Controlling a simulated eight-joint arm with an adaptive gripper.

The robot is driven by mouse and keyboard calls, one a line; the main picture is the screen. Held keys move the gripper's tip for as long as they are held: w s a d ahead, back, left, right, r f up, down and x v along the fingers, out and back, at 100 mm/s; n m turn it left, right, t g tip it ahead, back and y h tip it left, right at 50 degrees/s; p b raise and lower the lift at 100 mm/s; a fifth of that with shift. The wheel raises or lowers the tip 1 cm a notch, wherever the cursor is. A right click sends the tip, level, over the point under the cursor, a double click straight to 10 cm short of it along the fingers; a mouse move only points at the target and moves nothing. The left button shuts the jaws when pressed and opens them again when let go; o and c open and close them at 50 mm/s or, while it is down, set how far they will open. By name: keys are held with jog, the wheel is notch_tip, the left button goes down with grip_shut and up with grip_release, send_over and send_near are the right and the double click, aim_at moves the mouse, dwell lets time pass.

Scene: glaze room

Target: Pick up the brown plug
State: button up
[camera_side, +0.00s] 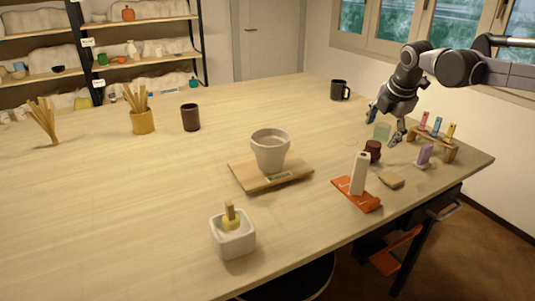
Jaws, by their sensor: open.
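The brown plug (373,152) is a small, dark reddish-brown piece with a wider top, standing on the right part of the wooden table. My gripper (384,127) is open, with its fingers spread and pointing down, above and behind the plug in this view. No contact between the fingers and the plug shows. A pale green block (381,132) shows between the fingers; I cannot tell how far it is from them.
A white bottle (360,173) stands on an orange-red board (345,183) in front of the plug. A tan square (391,180), a purple piece (424,155) and a wooden vial rack (433,143) are to the right. A grey pot (269,150) is left.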

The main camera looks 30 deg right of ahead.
jog(key=w+d+f+n+g+h, duration=0.1)
jog(key=w+d+n, duration=0.5)
jog(key=w+n, duration=0.1)
send_over(374, 143)
jog(key=a, duration=0.2)
jog(key=shift+n, duration=0.3)
jog(key=f, duration=0.5)
jog(key=shift+s+d+f, duration=0.15)
jog(key=shift+s+d, duration=0.05)
jog(key=shift+s, duration=0.2)
jog(key=shift+s+x, duration=0.2)
jog(key=shift+x, duration=1.2)
jog(key=shift+s+x, duration=0.2)
jog(key=shift+x, duration=1.2)
jog(key=shift+f, duration=0.15)
jog(key=shift+c, duration=0.3)
jog(key=c, duration=1.2)
